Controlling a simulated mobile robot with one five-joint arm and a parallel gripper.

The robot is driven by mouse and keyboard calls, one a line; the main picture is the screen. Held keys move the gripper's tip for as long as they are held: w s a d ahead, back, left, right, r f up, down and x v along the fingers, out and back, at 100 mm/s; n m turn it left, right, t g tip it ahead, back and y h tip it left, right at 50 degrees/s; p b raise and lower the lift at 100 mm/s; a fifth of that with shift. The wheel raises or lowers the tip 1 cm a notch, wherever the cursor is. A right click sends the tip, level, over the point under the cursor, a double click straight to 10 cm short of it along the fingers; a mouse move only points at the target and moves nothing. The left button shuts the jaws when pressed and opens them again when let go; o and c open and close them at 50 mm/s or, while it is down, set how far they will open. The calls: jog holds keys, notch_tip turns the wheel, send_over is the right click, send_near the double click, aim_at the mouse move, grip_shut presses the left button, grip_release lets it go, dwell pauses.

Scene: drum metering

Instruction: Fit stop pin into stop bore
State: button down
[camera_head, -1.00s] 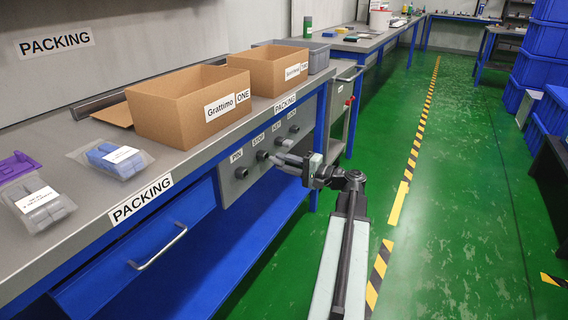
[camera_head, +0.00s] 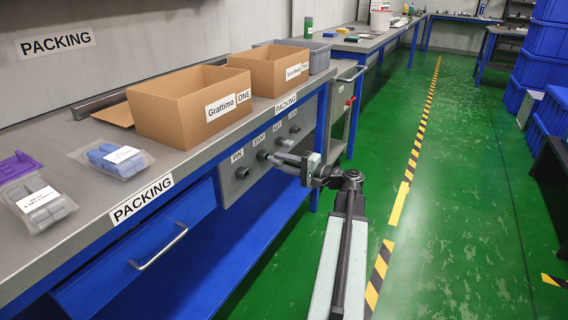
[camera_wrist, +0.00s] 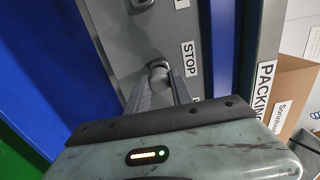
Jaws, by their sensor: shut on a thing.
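The stop pin (camera_wrist: 158,72) is a grey cylinder between the two fingertips of my gripper (camera_wrist: 160,88) in the wrist view. My gripper is shut on it. The pin's far end meets the grey panel beside the STOP label (camera_wrist: 189,58). The stop bore is hidden behind the pin in the wrist view, so I cannot tell how deep the pin sits. In the head view my gripper (camera_head: 276,160) reaches the panel from the right, at the dark round fitting (camera_head: 262,155) below the STOP label (camera_head: 258,138).
The grey panel (camera_head: 224,200) carries several labelled fittings in a row under the bench edge. A drawer with a bar handle (camera_head: 160,249) is at its left. Cardboard boxes (camera_head: 170,120) and bagged parts (camera_head: 112,160) lie on the bench.

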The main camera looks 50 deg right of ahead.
aim_at(282, 161)
jog(key=shift+x, duration=1.2)
jog(key=c, duration=1.1)
grip_release()
jog(key=shift+o, duration=0.2)
jog(key=shift+d, duration=0.1)
jog(key=v, duration=0.7)
jog(key=shift+s, duration=0.4)
